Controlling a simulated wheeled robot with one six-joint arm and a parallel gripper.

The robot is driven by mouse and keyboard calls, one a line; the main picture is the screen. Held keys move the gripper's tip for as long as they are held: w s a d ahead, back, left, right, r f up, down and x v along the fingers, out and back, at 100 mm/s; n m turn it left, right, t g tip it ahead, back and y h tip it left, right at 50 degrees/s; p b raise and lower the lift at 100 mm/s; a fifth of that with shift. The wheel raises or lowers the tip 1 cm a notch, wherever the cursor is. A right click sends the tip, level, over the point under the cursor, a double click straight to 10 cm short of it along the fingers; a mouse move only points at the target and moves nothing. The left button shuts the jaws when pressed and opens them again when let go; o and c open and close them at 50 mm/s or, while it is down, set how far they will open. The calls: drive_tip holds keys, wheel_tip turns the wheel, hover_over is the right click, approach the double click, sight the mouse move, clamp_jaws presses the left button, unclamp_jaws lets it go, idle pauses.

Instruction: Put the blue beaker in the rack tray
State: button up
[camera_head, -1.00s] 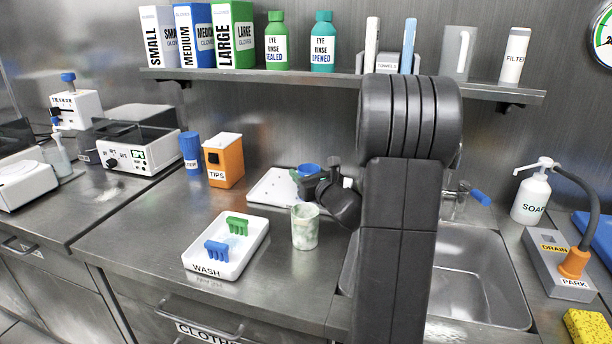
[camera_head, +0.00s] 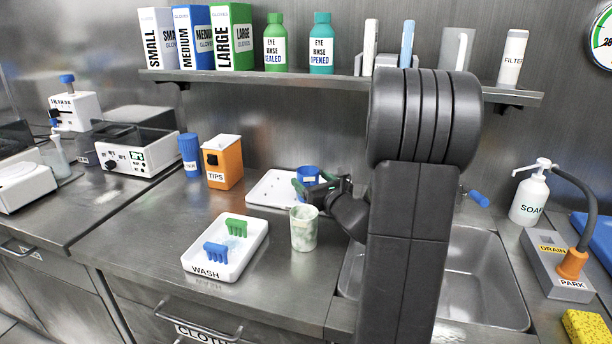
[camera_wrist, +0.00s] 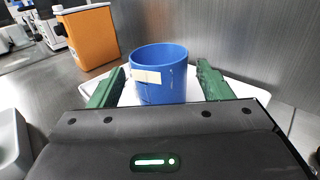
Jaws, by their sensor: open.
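The blue beaker (camera_head: 308,174) stands upright at the right end of the white rack tray (camera_head: 262,192). In the wrist view the blue beaker (camera_wrist: 160,78), with a pale label, is between and slightly beyond the green fingers of my gripper (camera_wrist: 158,84). A gap shows on each side, so the gripper is open and not clamped on it. White tray surface (camera_wrist: 232,93) shows beside the beaker; its base is partly hidden by the gripper body. In the head view my gripper (camera_head: 312,184) is beside the beaker, partly covering it.
A cloudy beaker (camera_head: 304,230) stands in front of my gripper. A white wash tray (camera_head: 200,267) with a blue and a green rack is at front left. An orange tips box (camera_head: 222,163) and a blue-capped container (camera_head: 190,152) stand left. The sink (camera_head: 470,275) is at right.

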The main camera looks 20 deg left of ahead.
drive_tip(key=v, duration=0.7)
drive_tip(key=shift+s+d, duration=0.15)
drive_tip(key=shift+c, duration=0.4)
idle(0.7)
